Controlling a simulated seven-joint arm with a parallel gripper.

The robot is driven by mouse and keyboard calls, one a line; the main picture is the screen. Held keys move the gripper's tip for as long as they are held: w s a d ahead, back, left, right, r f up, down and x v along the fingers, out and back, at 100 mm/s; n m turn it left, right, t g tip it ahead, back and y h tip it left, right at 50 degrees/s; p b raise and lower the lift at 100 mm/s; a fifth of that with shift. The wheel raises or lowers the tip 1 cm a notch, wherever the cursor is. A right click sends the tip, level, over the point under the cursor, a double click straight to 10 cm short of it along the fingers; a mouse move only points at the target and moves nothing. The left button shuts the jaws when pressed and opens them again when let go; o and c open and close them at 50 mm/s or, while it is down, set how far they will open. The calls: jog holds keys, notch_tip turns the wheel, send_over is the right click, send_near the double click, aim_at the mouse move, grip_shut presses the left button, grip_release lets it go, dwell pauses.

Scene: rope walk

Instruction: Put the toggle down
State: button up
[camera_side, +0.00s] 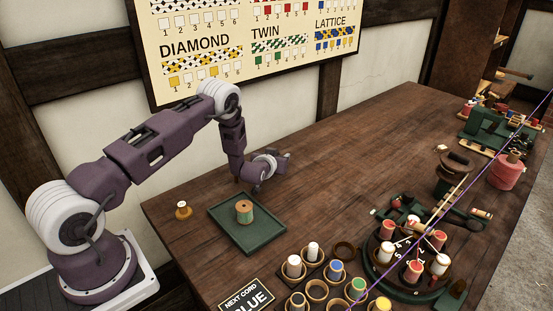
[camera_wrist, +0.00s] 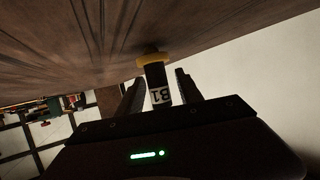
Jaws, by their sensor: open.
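My gripper (camera_side: 283,160) is low over the back left of the table in the side view, its jaws pointing right. In the wrist view my gripper (camera_wrist: 159,77) is open, with a finger on each side of a dark piece labelled B1 (camera_wrist: 155,75). The piece has a yellow-orange end (camera_wrist: 153,58) beyond the fingertips, near the wood surface. It is likely the toggle, but I cannot be sure. Gaps show beside it. I cannot tell whether it touches the table. In the side view it is not clear, hidden at or behind my gripper.
A green tray (camera_side: 250,242) with a wooden spool (camera_side: 244,211) lies in front of my gripper. A small white-topped spool (camera_side: 182,210) stands left of it. Cups of bobbins (camera_side: 335,269) and a round braiding stand (camera_side: 412,290) fill the front right. The table's back middle is clear.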

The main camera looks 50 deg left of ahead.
jog(key=v, duration=0.6)
jog(key=shift+s+d+r, duration=0.15)
jog(key=shift+s, duration=0.1)
jog(key=w+d+r+h, duration=0.15)
jog(key=d+r, duration=0.25)
jog(key=r, duration=0.5)
jog(key=s+d+r+m+g+h, duration=0.1)
jog(key=s+d+r+h, duration=0.1)
jog(key=s+d+r, duration=0.45)
jog(key=s+d+r+m+g+h, duration=0.1)
jog(key=s+d+r+h, duration=0.2)
jog(key=r, duration=0.6)
jog(key=s+d+r+m+g, duration=0.1)
jog(key=s+d, duration=0.1)
jog(key=s, duration=0.8)
jog(key=s+d+r+m+g, duration=0.1)
jog(key=s+d+m, duration=0.1)
jog(key=s, duration=0.8)
jog(key=s+d+r+m+g, duration=0.1)
jog(key=s+d, duration=0.3)
jog(key=s, duration=0.7)
jog(key=shift+d+r+g+h, duration=0.25)
jog(key=shift+r+g+h, duration=0.1)
jog(key=shift+r+g, duration=0.15)
